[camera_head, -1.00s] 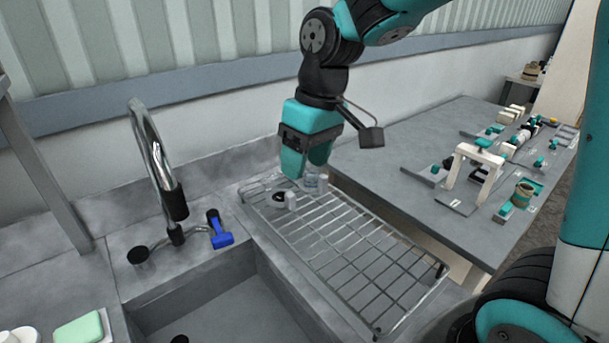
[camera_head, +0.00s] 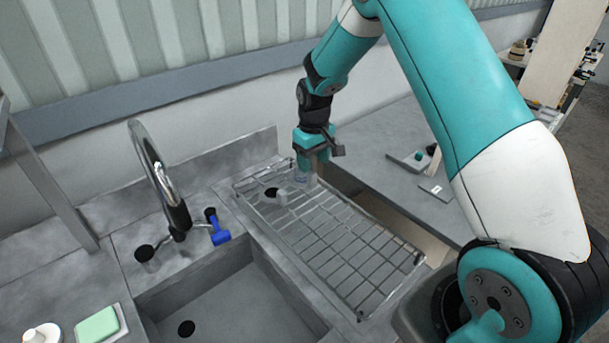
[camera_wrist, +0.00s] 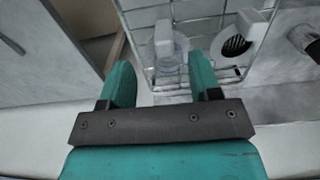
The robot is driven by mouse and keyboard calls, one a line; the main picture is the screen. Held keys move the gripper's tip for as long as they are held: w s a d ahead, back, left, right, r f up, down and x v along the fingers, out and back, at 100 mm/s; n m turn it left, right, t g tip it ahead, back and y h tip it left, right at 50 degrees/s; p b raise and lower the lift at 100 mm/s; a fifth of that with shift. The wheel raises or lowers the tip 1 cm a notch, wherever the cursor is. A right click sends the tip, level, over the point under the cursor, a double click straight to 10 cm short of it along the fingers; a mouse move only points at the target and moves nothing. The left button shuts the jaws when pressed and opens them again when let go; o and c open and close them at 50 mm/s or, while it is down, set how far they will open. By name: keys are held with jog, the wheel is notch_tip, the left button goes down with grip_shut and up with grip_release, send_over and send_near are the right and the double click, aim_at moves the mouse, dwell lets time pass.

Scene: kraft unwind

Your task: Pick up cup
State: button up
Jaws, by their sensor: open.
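A clear glass cup (camera_head: 301,176) stands at the back end of the wire drying rack (camera_head: 345,250), partly hidden by my gripper (camera_head: 309,163). In the wrist view, the cup (camera_wrist: 167,68) shows just beyond and between the two teal fingers of my gripper (camera_wrist: 162,80). The fingers are apart and nothing is held. Whether they reach around the cup is hard to tell.
The sink basin (camera_head: 230,305) lies in front left of the rack. The wall is close behind. A grey table (camera_head: 375,155) lies to the right. Most of the rack is clear.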

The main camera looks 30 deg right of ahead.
aim_at(310, 177)
jog(key=shift+w+a+f+p, duration=0.15)
jog(key=shift+f+p, duration=0.65)
jog(key=shift+f, duration=0.85)
jog(key=shift+w+a+f+p, duration=0.15)
jog(key=shift+f+p, duration=0.65)
jog(key=shift+f, duration=0.8)
grip_shut()
